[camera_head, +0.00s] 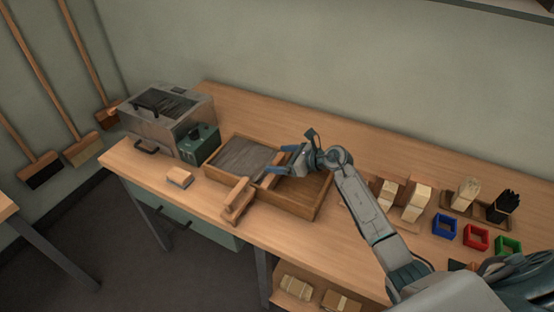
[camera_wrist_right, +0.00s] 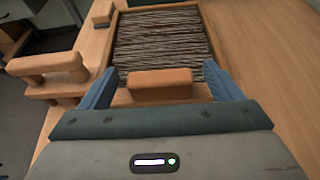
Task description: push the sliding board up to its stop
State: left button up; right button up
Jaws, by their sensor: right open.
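The wooden sliding board (camera_head: 277,159) stands across a shallow wooden tray (camera_head: 313,208), along the edge of a bed of grey-brown bristles (camera_head: 240,157). In the right wrist view, the board's wooden grip block (camera_wrist_right: 160,84) lies between the fingers of my right gripper (camera_wrist_right: 163,88), with the bristles (camera_wrist_right: 160,40) beyond. My right gripper, also in the head view (camera_head: 279,161), is open, with a gap on each side of the block. Its palm hides part of the board and the near part of the tray. My left gripper is not in view.
A wooden bracket (camera_head: 238,199) stands at the tray's front edge. A metal box (camera_head: 160,116) and a green box (camera_head: 197,142) stand left of the tray. Bristle bundles (camera_head: 414,203) and blue, red and green frames (camera_head: 445,227) lie to the right.

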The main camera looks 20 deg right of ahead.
jog(key=b+v, duration=0.2)
jog(key=v, duration=0.7)
dwell(0.4)
